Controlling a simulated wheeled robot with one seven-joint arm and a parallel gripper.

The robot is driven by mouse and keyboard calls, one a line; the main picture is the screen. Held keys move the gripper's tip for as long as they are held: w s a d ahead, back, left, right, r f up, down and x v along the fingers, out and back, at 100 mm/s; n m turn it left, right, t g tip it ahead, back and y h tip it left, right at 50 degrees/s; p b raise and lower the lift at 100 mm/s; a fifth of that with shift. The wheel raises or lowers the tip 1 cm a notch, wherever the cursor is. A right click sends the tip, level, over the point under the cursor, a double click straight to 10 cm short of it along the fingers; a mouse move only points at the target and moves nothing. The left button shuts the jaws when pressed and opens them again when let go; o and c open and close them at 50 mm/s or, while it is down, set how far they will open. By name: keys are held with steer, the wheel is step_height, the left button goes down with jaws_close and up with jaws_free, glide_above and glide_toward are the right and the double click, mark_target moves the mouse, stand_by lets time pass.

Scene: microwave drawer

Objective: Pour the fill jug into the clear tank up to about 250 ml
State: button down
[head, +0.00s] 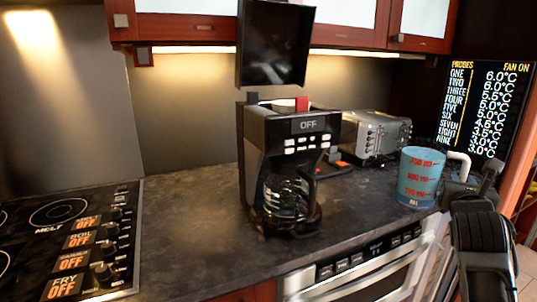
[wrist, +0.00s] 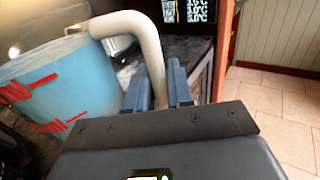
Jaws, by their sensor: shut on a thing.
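The fill jug (head: 418,178) is pale blue with red level marks and stands upright at the right end of the counter. Its level is hard to read. Its white handle (head: 458,160) is on the right side. The jug fills the left of the wrist view (wrist: 65,80), where the handle (wrist: 148,45) curves down between my fingers. My gripper (wrist: 158,90) is shut on that handle.
A glass carafe (head: 287,195) sits in the coffee maker, whose display reads OFF. A silver toaster (head: 375,135) stands behind, between coffee maker and jug. The stove (head: 70,240) is at left, cabinets (head: 350,22) hang above. Counter (head: 190,235) left of the coffee maker is clear.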

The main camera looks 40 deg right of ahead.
steer(key=w+a+f+n+t+y, duration=0.4)
steer(key=a+f, duration=0.7)
steer(key=a, duration=0.5)
steer(key=w+a+f+n+t+y, duration=0.3)
steer(key=w+a+f+n+y, duration=0.2)
steer(key=a+f, duration=0.7)
steer(key=w+a+f+n+t+y, duration=0.4)
steer(key=w+a+f+y, duration=0.3)
steer(key=a+f, duration=0.5)
steer(key=a, duration=0.7)
steer(key=shift+a+f+n+t+y, duration=0.15)
steer(key=shift+a+n+t+y, duration=0.15)
steer(key=shift+a+n+y, duration=0.1)
steer(key=shift+s+d, duration=0.1)
steer(key=shift+d, duration=0.05)
